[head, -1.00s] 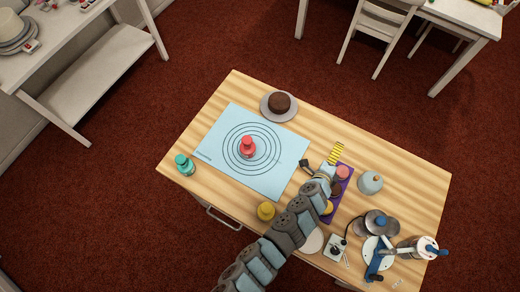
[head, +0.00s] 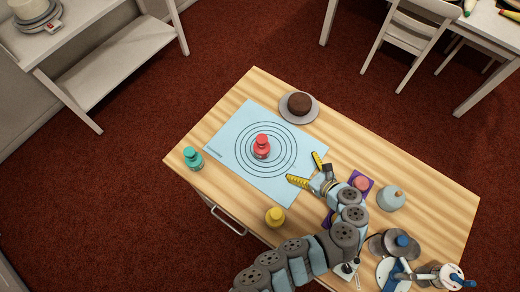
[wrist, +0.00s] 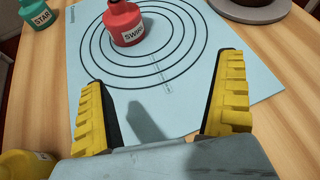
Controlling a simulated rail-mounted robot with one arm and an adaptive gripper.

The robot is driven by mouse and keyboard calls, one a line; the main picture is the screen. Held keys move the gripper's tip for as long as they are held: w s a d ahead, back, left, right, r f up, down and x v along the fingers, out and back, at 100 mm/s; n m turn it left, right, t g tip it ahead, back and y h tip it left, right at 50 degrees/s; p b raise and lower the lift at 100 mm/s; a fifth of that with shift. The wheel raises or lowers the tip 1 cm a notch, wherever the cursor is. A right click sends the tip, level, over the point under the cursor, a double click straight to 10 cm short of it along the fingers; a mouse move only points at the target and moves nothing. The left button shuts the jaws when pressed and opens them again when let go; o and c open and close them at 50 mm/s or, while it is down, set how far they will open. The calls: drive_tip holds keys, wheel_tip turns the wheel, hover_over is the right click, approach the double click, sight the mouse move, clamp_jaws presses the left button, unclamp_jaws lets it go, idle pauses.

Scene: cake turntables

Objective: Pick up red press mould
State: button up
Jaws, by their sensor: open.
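The red press mould (head: 261,147) stands upright near the centre of the ringed light-blue mat (head: 230,160). In the wrist view the red mould (wrist: 124,24) stands ahead of the fingers, left of the middle, with a white label on its front. My gripper (head: 307,171) is open and empty, over the mat's right edge, to the right of and nearer than the red mould, and apart from it. In the wrist view my gripper's yellow, ridged fingers (wrist: 165,105) are spread wide with only bare mat between them.
A teal mould (head: 193,158) stands left of the mat and a yellow mould (head: 275,216) at the front. A chocolate cake on a grey plate (head: 285,113) sits behind. A purple mat (head: 366,180), a grey domed item (head: 391,198) and a blue-handled turntable device (head: 392,270) crowd the right.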

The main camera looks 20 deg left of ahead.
sight(268, 153)
drive_tip(key=s, duration=0.1)
drive_tip(key=r+g+y, duration=0.1)
drive_tip(key=s, duration=0.1)
drive_tip(key=shift+s+a+r+n+g+b, duration=0.15)
drive_tip(key=shift+s+a+n+g+b, duration=0.15)
drive_tip(key=shift+s+a+b, duration=0.1)
drive_tip(key=shift+a+y, duration=0.15)
drive_tip(key=shift+y, duration=0.15)
drive_tip(key=shift+a+f+b, duration=0.25)
drive_tip(key=shift+a+b, duration=0.05)
drive_tip(key=shift+b, duration=0.15)
drive_tip(key=b+x, duration=0.2)
drive_tip(key=x, duration=0.9)
drive_tip(key=shift+w+a+r, duration=0.1)
drive_tip(key=shift+a, duration=0.05)
drive_tip(key=shift+r+x, duration=0.15)
drive_tip(key=shift+x, duration=0.8)
drive_tip(key=shift+r+x, duration=0.2)
drive_tip(key=shift+x, duration=1.55)
drive_tip(key=c, duration=1.4)
